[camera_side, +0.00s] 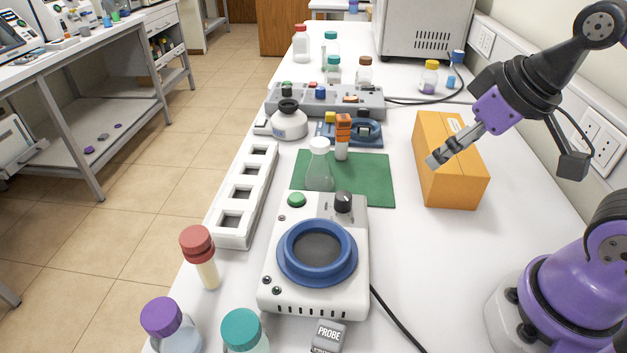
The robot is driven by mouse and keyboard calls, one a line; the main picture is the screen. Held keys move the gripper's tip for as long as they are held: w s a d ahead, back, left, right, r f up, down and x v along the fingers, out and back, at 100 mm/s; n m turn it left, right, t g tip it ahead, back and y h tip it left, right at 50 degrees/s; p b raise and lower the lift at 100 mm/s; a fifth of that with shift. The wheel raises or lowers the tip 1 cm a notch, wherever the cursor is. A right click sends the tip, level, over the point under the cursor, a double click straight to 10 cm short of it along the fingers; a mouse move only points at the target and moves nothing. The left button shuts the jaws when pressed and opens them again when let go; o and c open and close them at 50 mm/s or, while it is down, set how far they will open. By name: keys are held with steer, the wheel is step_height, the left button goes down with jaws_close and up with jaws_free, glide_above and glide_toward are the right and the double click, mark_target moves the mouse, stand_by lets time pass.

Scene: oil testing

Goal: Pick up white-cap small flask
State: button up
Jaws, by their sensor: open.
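The white-cap small flask (320,170) is a clear conical flask with a white cap. It stands upright towards the left side of the green mat (372,185), just behind the white device with the blue ring. My gripper (432,162) is at the right, in front of or above the orange box (455,180), and points down to the left. It is open and empty, well apart from the flask. The gap between its fingers is hard to see at this angle.
An orange-topped vial (342,140) stands close behind the flask. The blue-ringed device (318,285) is in front. A white rack (245,195) lies to the left. Red, purple and teal capped bottles stand at the front left. The table right of the device is mostly clear, apart from a cable.

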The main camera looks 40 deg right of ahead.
steer(key=n+y, duration=0.2)
steer(key=n, duration=0.2)
glide_toward(326, 143)
steer(key=s+f, duration=0.1)
steer(key=s, duration=0.1)
steer(key=w+f, duration=0.3)
steer(key=w, duration=0.1)
steer(key=shift+a+f, duration=0.1)
steer(key=shift+a, duration=0.2)
steer(key=shift+n+y, duration=0.3)
steer(key=x, duration=0.4)
steer(key=shift+w+f, duration=0.25)
steer(key=shift+f, duration=0.1)
steer(key=shift+t, duration=0.3)
steer(key=x, duration=0.5)
steer(key=shift+s+f, duration=0.1)
steer(key=shift+f, duration=0.15)
jaws_close()
